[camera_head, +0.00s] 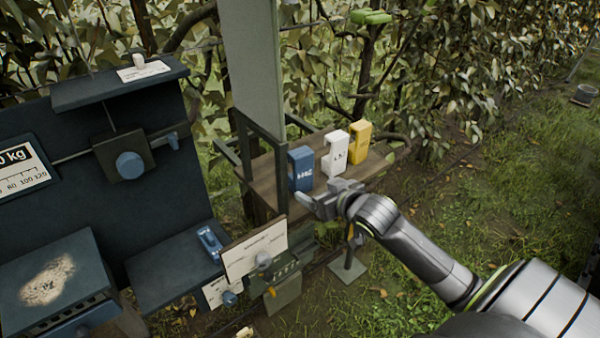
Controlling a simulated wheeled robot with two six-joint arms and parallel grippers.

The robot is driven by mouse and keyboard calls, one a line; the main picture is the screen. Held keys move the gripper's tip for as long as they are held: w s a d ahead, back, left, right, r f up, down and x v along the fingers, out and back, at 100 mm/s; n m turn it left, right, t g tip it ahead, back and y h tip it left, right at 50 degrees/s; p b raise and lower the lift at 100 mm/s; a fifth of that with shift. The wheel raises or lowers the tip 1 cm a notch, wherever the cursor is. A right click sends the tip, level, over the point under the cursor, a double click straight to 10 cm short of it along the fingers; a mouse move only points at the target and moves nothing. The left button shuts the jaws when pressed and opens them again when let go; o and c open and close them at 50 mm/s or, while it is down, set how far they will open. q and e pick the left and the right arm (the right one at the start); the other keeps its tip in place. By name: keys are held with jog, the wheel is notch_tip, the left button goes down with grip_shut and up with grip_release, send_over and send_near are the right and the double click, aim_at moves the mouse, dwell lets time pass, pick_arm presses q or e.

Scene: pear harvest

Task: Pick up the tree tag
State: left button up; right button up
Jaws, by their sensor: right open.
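Three upright blocks with printed labels stand in a row on a wooden shelf (262,172) in the head view: a blue one (301,170), a white one (336,153) and a yellow one (360,142). I cannot tell whether one of these is the tree tag, as the print is too small to read. My right gripper (312,204) is open and looks empty. It is at the shelf's front edge, just below the blue and white blocks in the picture. I cannot tell whether it touches anything. My left gripper is not in view.
A dark weighing stand with a scale plate (22,170) fills the left. A small blue item (209,243) lies on its lower ledge. A printed card (255,252) stands before the shelf. A tall grey-green panel (253,65) rises behind.

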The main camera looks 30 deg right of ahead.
aim_at(298, 149)
jog(key=p+x, duration=0.1)
jog(key=x, duration=0.4)
jog(key=shift+w+d+f+p, duration=0.15)
jog(key=shift+w+p, duration=0.25)
jog(key=shift+w, duration=0.25)
jog(key=p+x, duration=0.1)
jog(key=x, duration=0.1)
jog(key=shift+w+d+f, duration=0.15)
jog(key=shift+w+f, duration=0.05)
jog(key=shift+w, duration=0.15)
jog(key=shift+w+f, duration=0.35)
jog(key=shift+w, duration=0.15)
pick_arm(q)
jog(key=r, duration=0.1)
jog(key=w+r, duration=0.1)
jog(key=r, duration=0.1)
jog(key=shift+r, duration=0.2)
pick_arm(e)
jog(key=c, duration=1.1)
notch_tip(298, 149, up, 10)
jog(key=shift+f+b, duration=0.1)
jog(key=shift+b, duration=1.05)
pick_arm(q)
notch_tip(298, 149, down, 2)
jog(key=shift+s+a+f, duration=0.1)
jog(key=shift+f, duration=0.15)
